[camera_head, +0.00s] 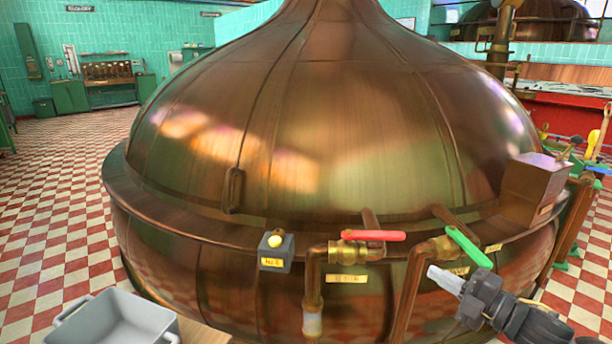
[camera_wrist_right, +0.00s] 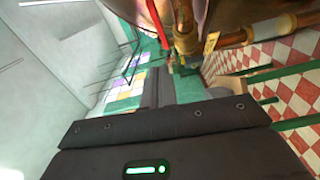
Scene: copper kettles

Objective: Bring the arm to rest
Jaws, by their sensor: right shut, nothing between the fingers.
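My right gripper (camera_head: 436,273) comes in from the lower right of the head view. It is shut with nothing held, its pale tips pointing left in front of the copper kettle (camera_head: 320,130). Just above it is a valve with a green lever (camera_head: 468,246). A valve with a red lever (camera_head: 374,235) sits to its left, apart from the tips. In the right wrist view the dark gripper body fills the bottom, and a red lever (camera_wrist_right: 157,25) shows at the top. My left gripper is not in view.
A grey bin (camera_head: 118,322) stands at the lower left. A copper box (camera_head: 533,185) and a green-railed stand (camera_head: 585,190) are at the right. The checkered floor (camera_head: 50,220) is open at left.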

